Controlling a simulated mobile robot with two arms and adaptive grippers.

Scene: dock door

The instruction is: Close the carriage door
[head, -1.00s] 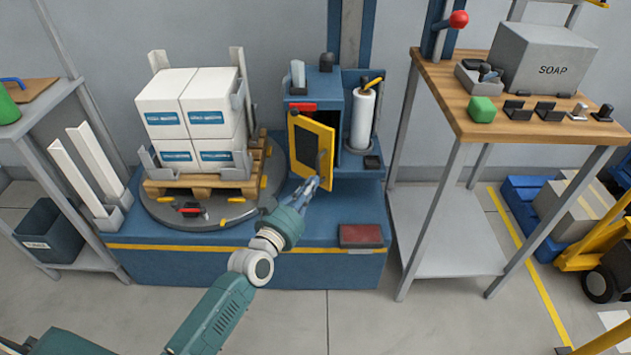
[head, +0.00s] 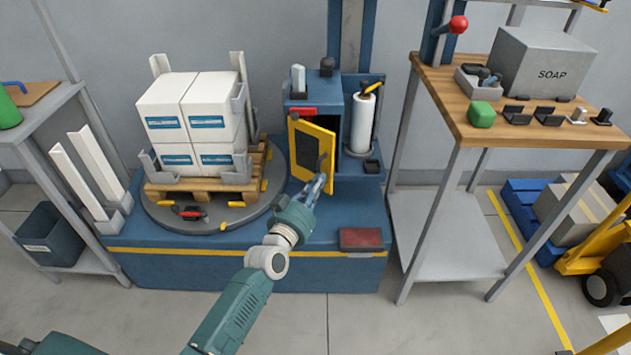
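The carriage door (head: 308,148) is a yellow-framed panel with a dark window and a dark handle at its right edge. It stands ajar, swung out at an angle from the blue carriage box (head: 329,95), and a dark interior shows at its right. My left gripper (head: 319,183) is at the lower right of the door, close to its handle. Its fingers are small and partly overlap the door's lower edge; I cannot tell whether they touch it or whether they are open. My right gripper is not in view.
A turntable (head: 165,215) with a pallet of white boxes (head: 193,110) stands left of the door. A white film roll (head: 362,122) stands right of the box. A dark red pad (head: 361,238) lies on the base. A wooden-topped bench (head: 450,105) stands at the right.

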